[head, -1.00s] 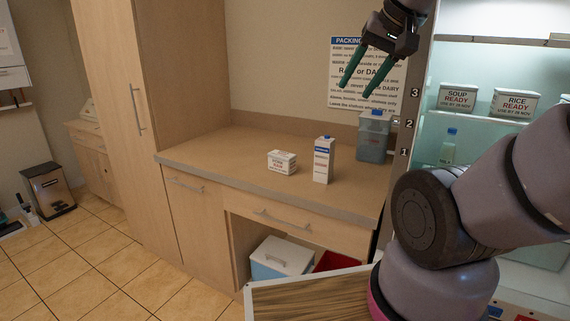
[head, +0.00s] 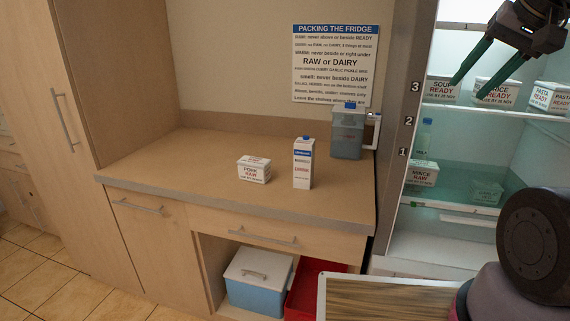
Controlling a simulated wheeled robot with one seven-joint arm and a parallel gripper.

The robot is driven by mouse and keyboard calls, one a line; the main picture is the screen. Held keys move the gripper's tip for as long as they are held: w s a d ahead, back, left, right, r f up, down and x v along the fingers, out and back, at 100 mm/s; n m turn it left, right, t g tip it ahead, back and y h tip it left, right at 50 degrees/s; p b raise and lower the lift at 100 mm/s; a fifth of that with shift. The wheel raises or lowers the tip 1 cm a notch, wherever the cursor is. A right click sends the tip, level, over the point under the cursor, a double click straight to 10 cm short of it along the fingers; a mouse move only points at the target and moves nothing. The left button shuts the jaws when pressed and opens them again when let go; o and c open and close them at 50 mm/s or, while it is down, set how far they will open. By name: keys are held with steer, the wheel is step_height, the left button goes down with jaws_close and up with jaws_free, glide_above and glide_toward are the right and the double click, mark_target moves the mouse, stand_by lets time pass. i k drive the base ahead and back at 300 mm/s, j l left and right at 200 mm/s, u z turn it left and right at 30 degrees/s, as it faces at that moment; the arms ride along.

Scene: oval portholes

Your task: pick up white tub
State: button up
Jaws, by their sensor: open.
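A white tub (head: 254,170) labelled PORK RAW sits on the wooden counter (head: 210,172), left of a milk carton. More white tubs are in the open fridge at right: SOUP READY (head: 439,89), RICE READY (head: 496,91) and PASTA READY (head: 548,97) on the upper shelf, MINCE RAW (head: 421,173) lower down. My gripper (head: 468,91) is open and empty at the upper right, its green fingers pointing down-left. The fingers cross the picture in front of the SOUP and RICE tubs; I see no contact. The gripper is well apart from the counter tub.
A white and blue carton (head: 303,164) stands beside the counter tub. A grey jug (head: 347,134) with a blue cap is behind at right. A cooler box (head: 259,280) and a red bin (head: 312,286) are under the counter. The counter's left part is clear.

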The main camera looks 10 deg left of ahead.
mark_target(252, 169)
steer(key=j+z, duration=0.25)
steer(key=j, duration=0.3)
steer(key=j+z, duration=0.25)
steer(key=j, duration=0.3)
steer(key=j+z, duration=0.2)
steer(key=j, duration=0.35)
steer(key=k+j+z, duration=0.25)
steer(key=j, duration=0.25)
steer(key=k+j, duration=0.1)
steer(key=j, duration=1.2)
steer(key=k+j, duration=0.15)
steer(key=j, duration=0.55)
steer(key=i+l, duration=0.15)
steer(key=i+z, duration=0.05)
steer(key=i, duration=0.05)
